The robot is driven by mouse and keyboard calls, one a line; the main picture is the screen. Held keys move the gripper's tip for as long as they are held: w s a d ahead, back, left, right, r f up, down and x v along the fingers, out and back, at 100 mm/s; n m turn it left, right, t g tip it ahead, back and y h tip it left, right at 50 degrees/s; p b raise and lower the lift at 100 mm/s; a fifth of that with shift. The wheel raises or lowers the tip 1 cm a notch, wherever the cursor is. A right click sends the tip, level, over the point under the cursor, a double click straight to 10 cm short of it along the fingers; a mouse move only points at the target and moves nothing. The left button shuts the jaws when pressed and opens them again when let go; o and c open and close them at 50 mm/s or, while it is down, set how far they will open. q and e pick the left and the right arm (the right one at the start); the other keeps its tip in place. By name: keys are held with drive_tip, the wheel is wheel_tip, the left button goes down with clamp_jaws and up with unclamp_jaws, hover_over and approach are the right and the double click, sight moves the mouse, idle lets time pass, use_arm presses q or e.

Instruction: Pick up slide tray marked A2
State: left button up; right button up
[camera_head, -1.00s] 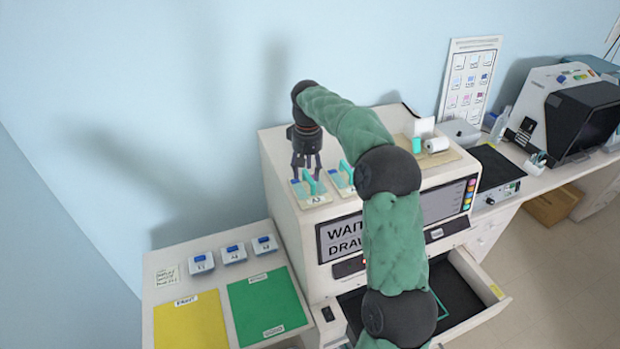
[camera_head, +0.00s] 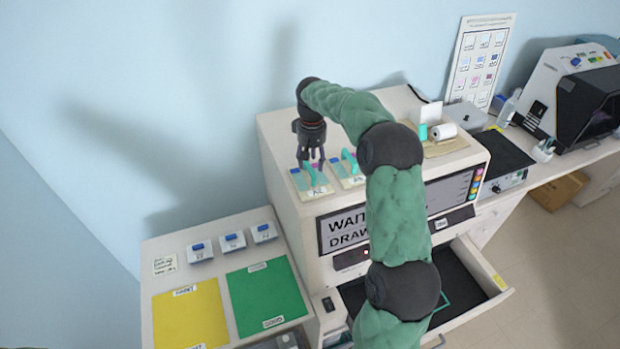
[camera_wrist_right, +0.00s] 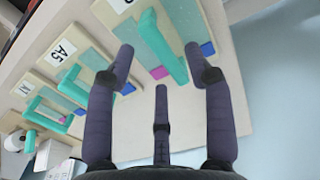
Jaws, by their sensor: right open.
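The slide tray under my right gripper (camera_head: 312,160) is a cream plate (camera_head: 318,193) with a teal handle; its label looks like A2 but is small and blurred. It stands at the left front of the machine's top. In the right wrist view this tray's teal handle (camera_wrist_right: 160,45) lies between the spread fingertips of my right gripper (camera_wrist_right: 160,58); its label is cut off at the top edge. My right gripper is open and holds nothing. I cannot tell whether its fingers touch the handle. My left gripper is not in view.
A similar tray (camera_head: 347,183) stands close on the right; the right wrist view shows a neighbouring tray marked A5 (camera_wrist_right: 40,85) and others beyond. Below are an open drawer (camera_head: 470,312), a green mat (camera_head: 268,295) and a yellow mat (camera_head: 190,318).

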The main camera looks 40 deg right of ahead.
sight(311, 167)
drive_tip(key=shift+f, duration=1.8)
clamp_jaws()
drive_tip(key=shift+r, duration=0.1)
